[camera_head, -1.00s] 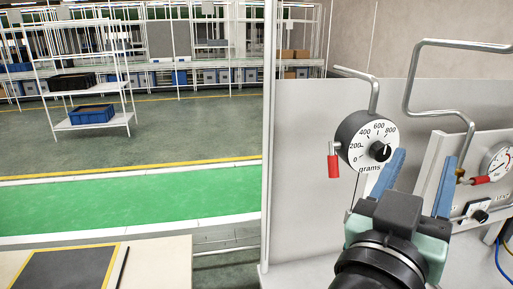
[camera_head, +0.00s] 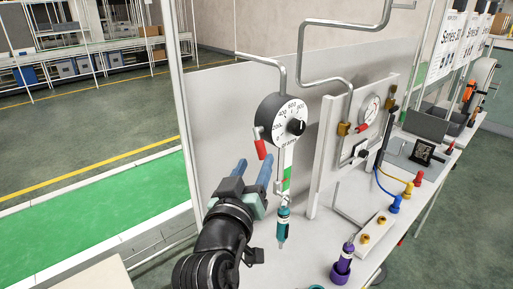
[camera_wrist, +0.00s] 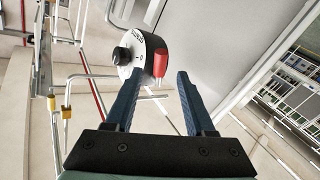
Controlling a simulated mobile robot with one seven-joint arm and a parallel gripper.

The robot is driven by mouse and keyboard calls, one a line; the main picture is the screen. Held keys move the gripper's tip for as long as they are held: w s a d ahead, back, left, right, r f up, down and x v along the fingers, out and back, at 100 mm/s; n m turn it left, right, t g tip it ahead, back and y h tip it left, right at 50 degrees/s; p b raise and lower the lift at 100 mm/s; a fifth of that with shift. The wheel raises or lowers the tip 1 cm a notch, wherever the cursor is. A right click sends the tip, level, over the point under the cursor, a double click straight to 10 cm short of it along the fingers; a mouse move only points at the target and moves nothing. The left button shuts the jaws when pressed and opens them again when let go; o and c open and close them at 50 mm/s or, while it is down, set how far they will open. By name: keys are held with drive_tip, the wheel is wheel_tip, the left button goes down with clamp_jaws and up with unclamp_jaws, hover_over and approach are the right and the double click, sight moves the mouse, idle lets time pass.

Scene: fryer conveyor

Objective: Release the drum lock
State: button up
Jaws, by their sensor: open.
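A drum-shaped dial (camera_head: 291,114), with a white face marked in grams and a black knob (camera_head: 297,127), is mounted on an upright grey panel. It also shows in the wrist view (camera_wrist: 142,58). A red-handled lever (camera_head: 261,149) hangs at the drum's left side; its red grip also shows in the wrist view (camera_wrist: 160,61). My gripper (camera_head: 253,168) is open and empty, with blue fingers, below and left of the drum. In the wrist view, the red grip lies between the fingertips (camera_wrist: 160,76) in the picture, apparently beyond them.
A teal-capped tool (camera_head: 282,224) hangs or stands right of my gripper. A bent pipe (camera_head: 270,62) runs above the drum. A second gauge (camera_head: 370,110) and red, yellow and blue fittings stand right. A green floor strip (camera_head: 100,215) lies left, beyond the panel.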

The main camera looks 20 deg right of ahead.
sight(260, 152)
drive_tip(key=shift+p+x, duration=0.4)
drive_tip(key=shift+x, duration=1.6)
clamp_jaws()
